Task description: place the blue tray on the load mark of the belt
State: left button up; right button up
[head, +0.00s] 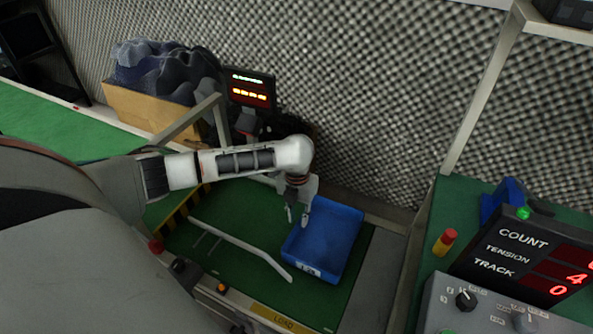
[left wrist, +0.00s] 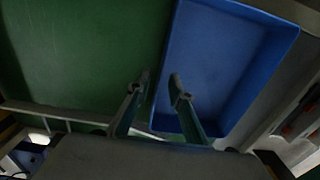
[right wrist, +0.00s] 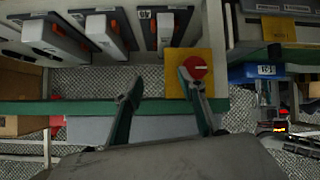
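The blue tray (head: 325,240) sits on the green belt (head: 235,225), at its right end in the head view. A yellow label reading LOAD (head: 281,319) is on the belt's front edge, just below the tray. My left gripper (head: 298,216) is at the tray's left rim, fingers pointing down. In the left wrist view the fingers (left wrist: 160,85) are apart, with the tray's side wall (left wrist: 165,70) between them or just beyond; contact cannot be told. The tray looks empty. My right gripper (right wrist: 160,80) is open and empty, facing a panel away from the belt.
A white guide rail (head: 240,245) runs along the belt left of the tray. A metal frame (head: 190,122) and a lit display (head: 250,90) stand behind. At right is a console (head: 525,255) with a counter. The right wrist view shows a red knob (right wrist: 195,67) on yellow.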

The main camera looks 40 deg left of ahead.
pick_arm(q)
notch_tip(320, 180, up, 10)
jog(key=p, duration=0.2)
jog(key=shift+f+p, duration=0.15)
jog(key=shift+p, duration=0.25)
pick_arm(e)
jog(key=shift+s+d+f, duration=0.15)
jog(key=shift+s+d, duration=0.4)
jog(key=shift+d, duration=0.15)
jog(key=shift+a, duration=0.15)
